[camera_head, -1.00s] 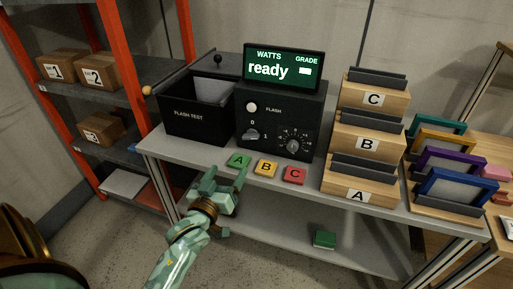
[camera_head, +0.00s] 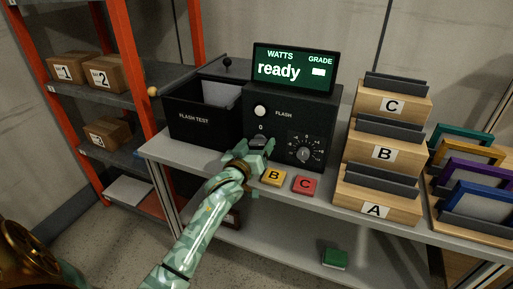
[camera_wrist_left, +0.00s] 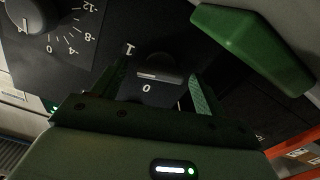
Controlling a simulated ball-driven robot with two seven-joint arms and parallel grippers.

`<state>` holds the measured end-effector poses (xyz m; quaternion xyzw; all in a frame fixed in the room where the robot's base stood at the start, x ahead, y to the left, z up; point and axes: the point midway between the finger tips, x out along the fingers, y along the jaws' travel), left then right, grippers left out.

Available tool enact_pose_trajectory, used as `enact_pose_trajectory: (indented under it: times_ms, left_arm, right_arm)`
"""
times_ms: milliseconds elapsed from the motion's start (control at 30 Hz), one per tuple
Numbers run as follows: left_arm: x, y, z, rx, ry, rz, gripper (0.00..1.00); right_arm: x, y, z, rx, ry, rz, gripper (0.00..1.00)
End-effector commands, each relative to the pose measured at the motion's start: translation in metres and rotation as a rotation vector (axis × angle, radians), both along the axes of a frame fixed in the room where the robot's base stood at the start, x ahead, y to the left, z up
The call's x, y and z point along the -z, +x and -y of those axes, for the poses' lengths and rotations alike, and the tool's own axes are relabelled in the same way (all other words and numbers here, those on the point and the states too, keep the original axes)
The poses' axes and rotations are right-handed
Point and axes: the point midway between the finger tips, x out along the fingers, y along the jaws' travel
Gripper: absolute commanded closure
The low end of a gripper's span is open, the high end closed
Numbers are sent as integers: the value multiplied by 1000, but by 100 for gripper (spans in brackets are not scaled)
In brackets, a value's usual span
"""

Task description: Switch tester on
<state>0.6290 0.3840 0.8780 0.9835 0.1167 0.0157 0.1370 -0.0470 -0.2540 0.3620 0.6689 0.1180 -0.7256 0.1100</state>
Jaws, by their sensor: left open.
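The tester (camera_head: 285,160) is a black box on the grey bench, with a screen (camera_head: 291,70) reading "ready". Its rotary switch (camera_wrist_left: 160,68), marked 0 and 1, shows between my left fingers in the left wrist view. In the head view the fingers partly hide it. My left gripper (camera_head: 257,147) is open in front of the switch, one finger on each side in the wrist view (camera_wrist_left: 158,85). I cannot tell if the fingers touch it. A white round button (camera_head: 260,111) sits above the switch. My right gripper is not in view.
A numbered dial (camera_head: 304,153) is right of the switch. Yellow B (camera_head: 273,177) and red C (camera_head: 304,185) tiles lie below on the bench. A green block (camera_wrist_left: 255,45) is close to my left gripper. Stepped wooden racks (camera_head: 388,155) stand at right, the flash test box (camera_head: 200,120) at left.

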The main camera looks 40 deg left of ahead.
Motion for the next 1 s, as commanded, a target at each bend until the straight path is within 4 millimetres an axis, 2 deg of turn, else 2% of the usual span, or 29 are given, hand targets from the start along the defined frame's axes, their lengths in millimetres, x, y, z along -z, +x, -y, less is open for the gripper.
enact_pose_trajectory:
  times_ms: [200,233,367,400,567,700,800,1000]
  left_arm:
    - [-1,0,0,0,0,1,27]
    - [-1,0,0,0,0,1,33]
    - [-1,0,0,0,0,0,69]
    - [-1,0,0,0,0,0,72]
    - [-4,0,0,0,27,-6,72]
    - [-9,0,0,0,156,-36,72]
    - [-7,0,1,0,244,-58,72]
    - [0,0,1,0,287,-69,72]
  right_arm:
    - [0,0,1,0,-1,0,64]
    - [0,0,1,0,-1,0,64]
    - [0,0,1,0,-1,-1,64]
    - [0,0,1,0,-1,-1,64]
    - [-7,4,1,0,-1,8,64]
    - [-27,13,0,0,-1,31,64]
    - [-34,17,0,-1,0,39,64]
    - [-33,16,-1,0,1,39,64]
